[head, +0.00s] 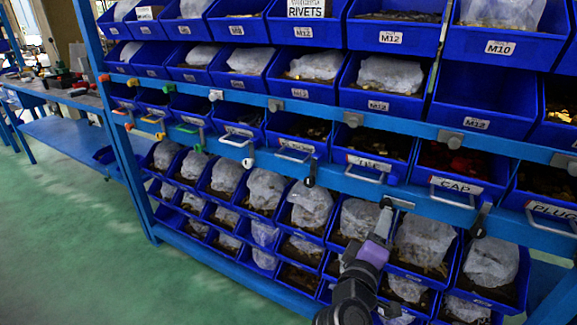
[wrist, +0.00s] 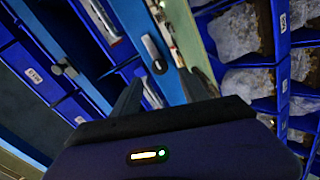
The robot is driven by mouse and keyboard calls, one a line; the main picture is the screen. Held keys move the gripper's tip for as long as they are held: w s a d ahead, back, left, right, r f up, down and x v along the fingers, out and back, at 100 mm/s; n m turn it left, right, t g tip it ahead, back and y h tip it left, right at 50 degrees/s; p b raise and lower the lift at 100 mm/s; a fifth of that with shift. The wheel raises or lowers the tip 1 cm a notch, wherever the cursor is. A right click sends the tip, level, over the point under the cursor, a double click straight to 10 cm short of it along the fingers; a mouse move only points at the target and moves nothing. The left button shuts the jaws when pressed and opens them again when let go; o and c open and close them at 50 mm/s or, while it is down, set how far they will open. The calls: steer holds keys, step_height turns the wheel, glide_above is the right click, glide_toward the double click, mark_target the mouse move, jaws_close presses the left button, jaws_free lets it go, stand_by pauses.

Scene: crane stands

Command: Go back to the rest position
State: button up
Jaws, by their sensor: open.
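My gripper (head: 386,208) reaches up in front of the blue rack (head: 340,180), at the lower right of the middle in the head view. Its purple wrist part is just below the rail with the grey handles. The jaws are open and sit close to a grey handle (head: 398,202); I cannot tell whether they touch it. In the wrist view my gripper (wrist: 165,88) shows two dark fingers spread apart, with a blue rail and light handles beyond them. Nothing is seen held between the fingers.
Blue bins with bagged parts (head: 310,205) fill the rack above and below the rail. Black and grey latches (head: 310,170) stick out along it. A blue workbench (head: 60,135) stands at the left. The green floor (head: 110,240) in front is clear.

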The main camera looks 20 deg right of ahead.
steer(key=w+a+n+t+y, duration=0.1)
steer(key=w+a+t+y, duration=0.2)
steer(key=a+t+y, duration=0.3)
steer(key=s+a+f+y+p, duration=0.1)
steer(key=s+a+y+p, duration=0.3)
steer(key=s+a, duration=0.45)
steer(key=s+a+r+m+y+p, duration=0.1)
steer(key=s+r+m+p, duration=0.1)
steer(key=s, duration=0.7)
steer(key=s+a+r+m+g+y+p, duration=0.1)
steer(key=s+p, duration=0.2)
steer(key=s, duration=0.7)
steer(key=s+a+r+m+g+y+p, duration=0.1)
steer(key=s+a+r+m+y+p, duration=0.1)
steer(key=s, duration=0.8)
steer(key=shift+s+r+m+p, duration=0.25)
steer(key=shift+r+m+p, duration=0.05)
steer(key=shift+r, duration=0.05)
